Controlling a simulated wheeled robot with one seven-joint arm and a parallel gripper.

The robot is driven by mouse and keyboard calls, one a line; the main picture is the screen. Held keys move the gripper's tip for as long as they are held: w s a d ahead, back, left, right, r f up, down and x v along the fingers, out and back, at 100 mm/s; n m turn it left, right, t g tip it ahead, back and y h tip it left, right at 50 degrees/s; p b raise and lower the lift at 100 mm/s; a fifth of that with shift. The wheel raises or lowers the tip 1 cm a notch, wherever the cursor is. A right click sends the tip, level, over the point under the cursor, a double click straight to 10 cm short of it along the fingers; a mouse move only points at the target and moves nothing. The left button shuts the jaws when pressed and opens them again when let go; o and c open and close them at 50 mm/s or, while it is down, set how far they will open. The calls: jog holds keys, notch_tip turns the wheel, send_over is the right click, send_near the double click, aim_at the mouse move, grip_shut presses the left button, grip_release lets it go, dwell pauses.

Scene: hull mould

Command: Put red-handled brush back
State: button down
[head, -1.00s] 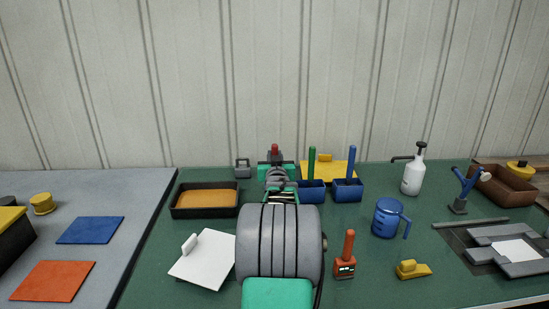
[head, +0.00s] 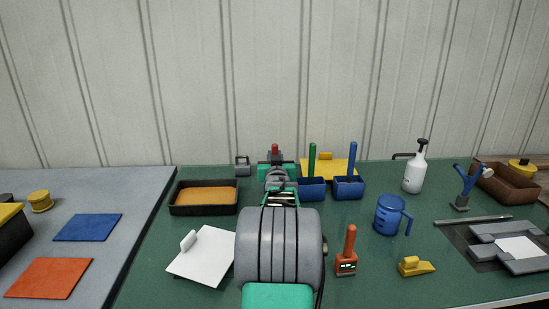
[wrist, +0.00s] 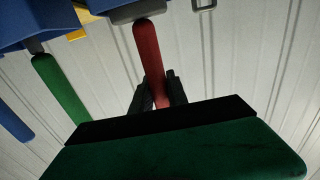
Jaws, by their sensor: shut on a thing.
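The red-handled brush stands upright in my gripper; its red tip (head: 275,147) shows above my gripper (head: 277,172) in the head view. In the wrist view my gripper (wrist: 158,92) is shut on the red handle (wrist: 147,48), and the brush's wide grey part (wrist: 136,10) is at the top edge. A blue cup (wrist: 97,5) shows right beside that grey part; I cannot tell whether the brush is inside it. A blue cup with a green-handled brush (head: 312,189) and one with a blue-handled brush (head: 348,188) stand just right of my gripper. My arm hides the brush's lower end in the head view.
A black tray with orange contents (head: 205,209) is left of my arm, with a white board (head: 203,254) nearer. A yellow board (head: 340,166) is behind the cups. An orange-handled device (head: 346,262), blue jug (head: 390,214) and white sprayer (head: 414,174) are to the right.

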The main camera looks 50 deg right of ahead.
jog(key=c, duration=1.2)
grip_release()
